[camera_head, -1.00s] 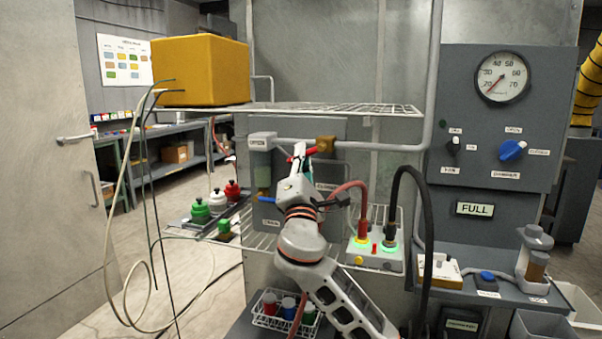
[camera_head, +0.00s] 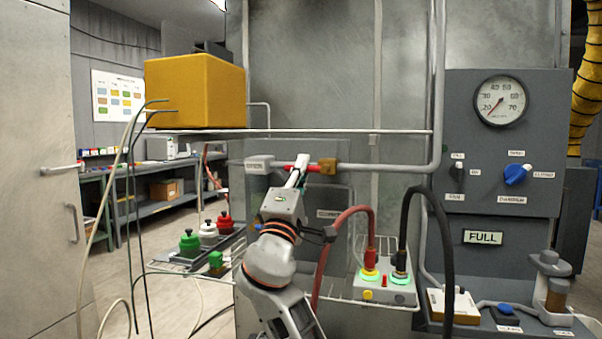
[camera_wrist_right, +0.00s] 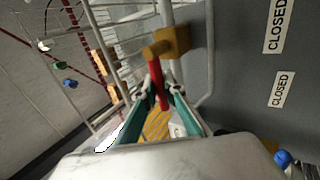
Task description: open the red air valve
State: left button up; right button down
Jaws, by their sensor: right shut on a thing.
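The red valve lever (camera_head: 314,168) joins a brass valve body (camera_head: 328,166) on the grey pipe under the shelf. In the head view the lever runs left from the brass body, at about pipe height. My right gripper (camera_head: 299,166) is shut on the lever. In the right wrist view the red lever (camera_wrist_right: 156,82) lies between the teal fingers of my right gripper (camera_wrist_right: 159,93), and the brass body (camera_wrist_right: 173,42) is just beyond them. Two labels reading CLOSED (camera_wrist_right: 282,90) show on the grey panel there. My left gripper is out of view.
A yellow box (camera_head: 195,92) sits on the shelf above, with loose cables hanging at left. A red hose (camera_head: 337,235) and a black hose (camera_head: 443,240) rise right of my arm from a unit with lit rings. A gauge panel (camera_head: 455,110) stands at right.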

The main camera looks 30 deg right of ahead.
jog(key=c, duration=2.1)
grip_release()
jog(key=shift+d, duration=0.1)
jog(key=v, duration=1.2)
